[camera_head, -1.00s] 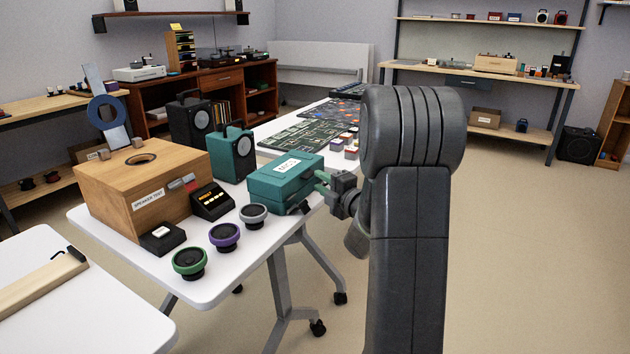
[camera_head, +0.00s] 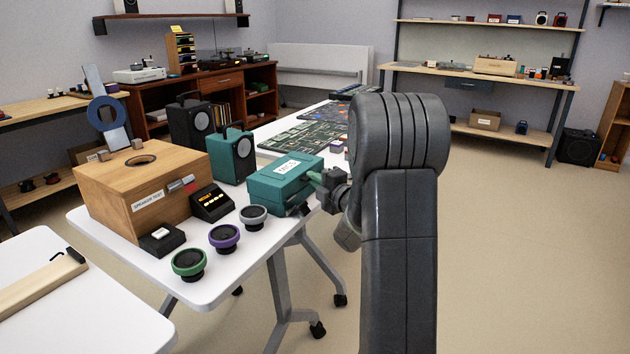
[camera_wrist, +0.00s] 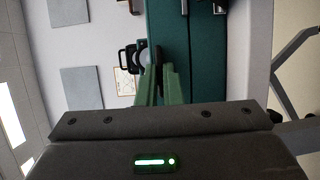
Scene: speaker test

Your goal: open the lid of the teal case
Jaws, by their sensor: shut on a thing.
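The teal case (camera_head: 268,192) with a white label on its lid (camera_head: 305,164) lies on the white table, right of the teal speaker. My gripper (camera_head: 316,178) is at the right side of the case, at lid height. In the wrist view the case (camera_wrist: 209,50) is close up, with a dark seam between lid (camera_wrist: 167,35) and body. The green fingers of my gripper (camera_wrist: 160,75) are close together at the lid's edge, shut on it. The lid looks shut or nearly so; I cannot tell if there is a gap.
Left of the case stand a black device with a lit display (camera_head: 210,202) and a wooden box (camera_head: 140,190). The teal speaker (camera_head: 233,156) stands behind it. Grey (camera_head: 253,217), purple (camera_head: 224,238) and green (camera_head: 188,264) rings stand in front.

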